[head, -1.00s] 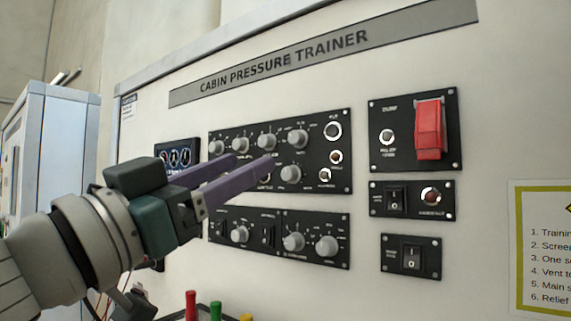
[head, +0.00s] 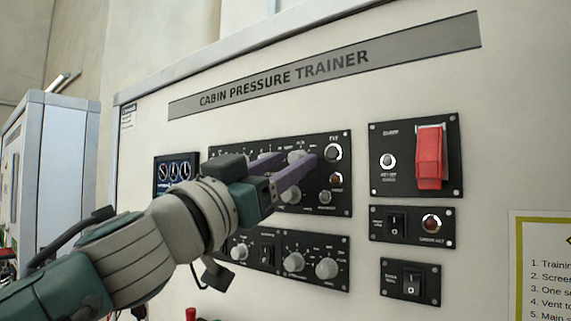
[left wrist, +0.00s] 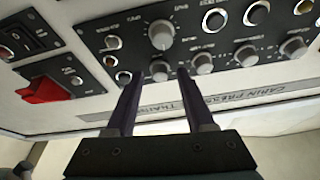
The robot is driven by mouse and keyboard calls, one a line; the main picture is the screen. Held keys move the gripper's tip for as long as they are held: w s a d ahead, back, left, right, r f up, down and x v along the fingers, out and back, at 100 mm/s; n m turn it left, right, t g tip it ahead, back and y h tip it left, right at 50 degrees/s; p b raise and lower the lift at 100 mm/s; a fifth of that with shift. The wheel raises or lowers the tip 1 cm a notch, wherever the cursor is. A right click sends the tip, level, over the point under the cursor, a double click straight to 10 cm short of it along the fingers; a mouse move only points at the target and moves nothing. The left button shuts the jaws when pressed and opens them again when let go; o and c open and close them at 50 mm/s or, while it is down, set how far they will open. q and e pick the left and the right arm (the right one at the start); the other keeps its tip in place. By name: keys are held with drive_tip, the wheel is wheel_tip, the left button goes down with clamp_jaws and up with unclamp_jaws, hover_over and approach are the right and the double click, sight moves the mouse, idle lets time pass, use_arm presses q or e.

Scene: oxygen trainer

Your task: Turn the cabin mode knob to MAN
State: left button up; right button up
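My left gripper (head: 294,160) is in front of the upper black control panel (head: 341,184), its two purple fingers pointing at the panel. In the left wrist view, the open fingers (left wrist: 158,75) lie on either side of a small grey knob (left wrist: 159,70), with gaps visible; contact cannot be told. The same knob (head: 297,155) shows partly behind the fingers in the head view. A larger grey knob (left wrist: 161,34) sits beside it on the panel. Labels are too small to read, so I cannot tell which knob is cabin mode. My right gripper is not in view.
A red guarded switch (head: 430,158) stands out on the right panel. Rocker switches (head: 412,281) are below it. A lower panel with grey knobs (head: 326,268) lies under my arm. Gauges (head: 177,171) are at the left. The white board between panels is bare.

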use_arm(q)
clamp_jaws()
